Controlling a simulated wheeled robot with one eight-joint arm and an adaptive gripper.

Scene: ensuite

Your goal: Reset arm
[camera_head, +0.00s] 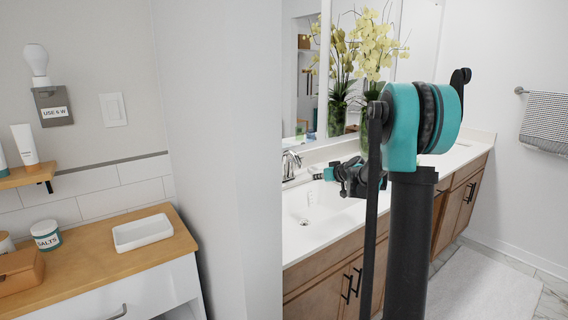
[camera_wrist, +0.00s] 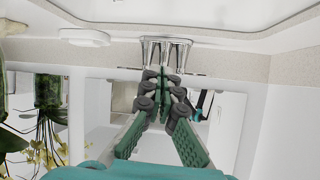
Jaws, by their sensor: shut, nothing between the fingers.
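My arm is teal and black and stands in the middle right of the head view. My gripper (camera_head: 330,174) reaches out to the left of it, over the vanity counter beside the sink basin (camera_head: 303,206). Part of my gripper is hidden behind a thin dark link of my arm. In the wrist view my gripper (camera_wrist: 162,74) has its two green-padded fingers brought together at the tips, with nothing held. The chrome faucet (camera_wrist: 178,52) shows just beyond the fingertips there; I cannot tell whether they touch it.
The faucet (camera_head: 290,163) stands behind the sink. Yellow orchids (camera_head: 374,47) in a vase stand near the mirror. A wall corner (camera_head: 235,160) separates the vanity from a wooden shelf top (camera_head: 85,266) with a white tray (camera_head: 142,232) and a salts jar (camera_head: 46,235). A towel (camera_head: 547,123) hangs at right.

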